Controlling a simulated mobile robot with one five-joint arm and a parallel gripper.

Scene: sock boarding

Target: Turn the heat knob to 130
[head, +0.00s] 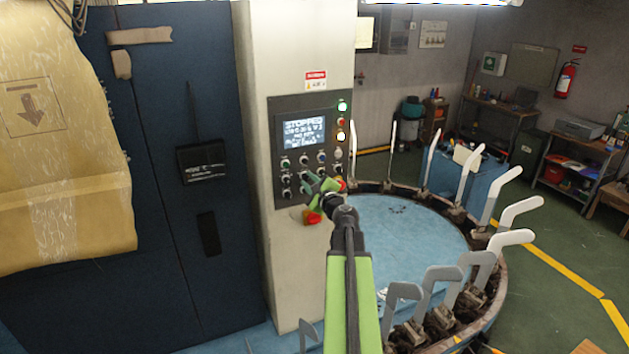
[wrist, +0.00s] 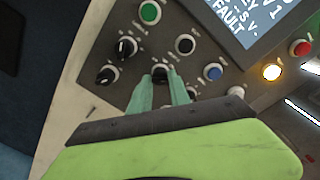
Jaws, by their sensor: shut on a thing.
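The grey control panel (head: 283,112) is on the pale column, with a lit screen (head: 304,132) that reads STOPPED. My gripper (head: 309,178) is at the lower part of the panel, hiding some controls there. The labels are too small to read, so I cannot tell the knob's name or setting.
Green (wrist: 150,13), black (wrist: 185,44), blue (wrist: 212,72) and red (wrist: 300,47) buttons and a lit amber lamp (wrist: 271,72) surround the knob. A round blue table (head: 400,225) with upright grey boards stands right.

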